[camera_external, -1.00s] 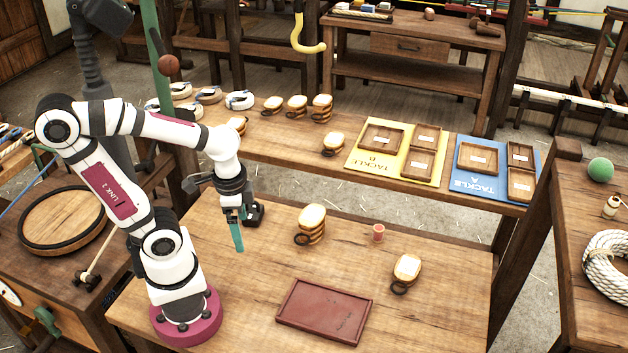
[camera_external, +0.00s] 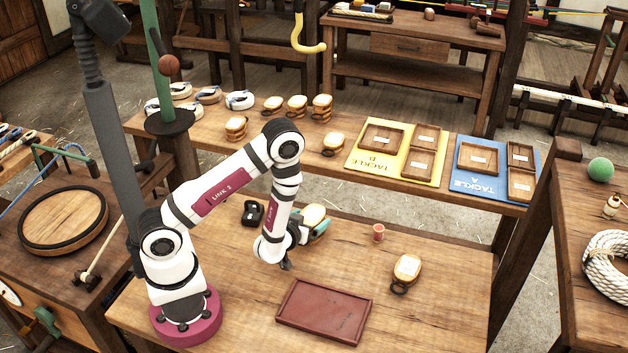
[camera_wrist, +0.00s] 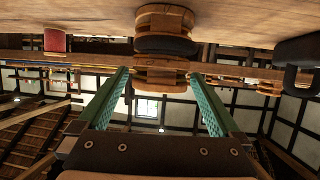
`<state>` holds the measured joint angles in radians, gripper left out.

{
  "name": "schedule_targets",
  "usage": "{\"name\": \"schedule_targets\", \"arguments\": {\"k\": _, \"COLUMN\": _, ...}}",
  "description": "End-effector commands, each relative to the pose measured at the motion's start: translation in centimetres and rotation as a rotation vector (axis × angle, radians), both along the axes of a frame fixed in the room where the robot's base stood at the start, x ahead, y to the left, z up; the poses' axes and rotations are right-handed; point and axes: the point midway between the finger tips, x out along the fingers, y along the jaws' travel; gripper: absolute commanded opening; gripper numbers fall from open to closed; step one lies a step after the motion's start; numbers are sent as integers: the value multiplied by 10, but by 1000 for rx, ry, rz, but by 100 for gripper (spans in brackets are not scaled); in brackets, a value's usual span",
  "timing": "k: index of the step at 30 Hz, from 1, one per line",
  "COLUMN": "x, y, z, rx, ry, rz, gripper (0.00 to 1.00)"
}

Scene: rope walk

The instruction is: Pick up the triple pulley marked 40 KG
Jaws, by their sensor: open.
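A wooden stacked pulley (camera_external: 313,214) with a cream top face stands on the near table, partly hidden behind my gripper (camera_external: 303,231) in the external view. The wrist view is upside down, and there the same pulley (camera_wrist: 162,20) with its layered wood and dark band lies ahead of and between the green fingertips of my open gripper (camera_wrist: 160,76). No contact with either finger shows. Another wooden pulley (camera_external: 407,267) with a dark ring stands to the right. No weight mark is readable on either pulley.
A dark red tray (camera_external: 324,311) lies in front. A small red spool (camera_external: 378,232) stands right of my gripper, and a black shackle-like object (camera_external: 253,213) is to its left. Several pulleys and the yellow and blue tackle boards (camera_external: 395,153) are on the back table.

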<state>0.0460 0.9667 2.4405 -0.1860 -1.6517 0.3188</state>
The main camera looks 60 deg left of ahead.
Motion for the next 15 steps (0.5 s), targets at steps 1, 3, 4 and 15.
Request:
{"name": "schedule_targets", "arguments": {"k": 1, "x": 7, "y": 7, "z": -4, "rx": -1, "ry": -2, "rz": 4, "gripper": 100}}
{"name": "schedule_targets", "arguments": {"k": 3, "x": 18, "y": 17, "z": -10, "rx": -2, "ry": -1, "rz": 5, "gripper": 100}}
{"name": "schedule_targets", "arguments": {"k": 4, "x": 22, "y": 19, "z": -12, "rx": -1, "ry": -1, "rz": 4, "gripper": 100}}
{"name": "schedule_targets", "arguments": {"k": 15, "x": 33, "y": 27, "z": -17, "rx": -2, "ry": 0, "rz": 1, "gripper": 91}}
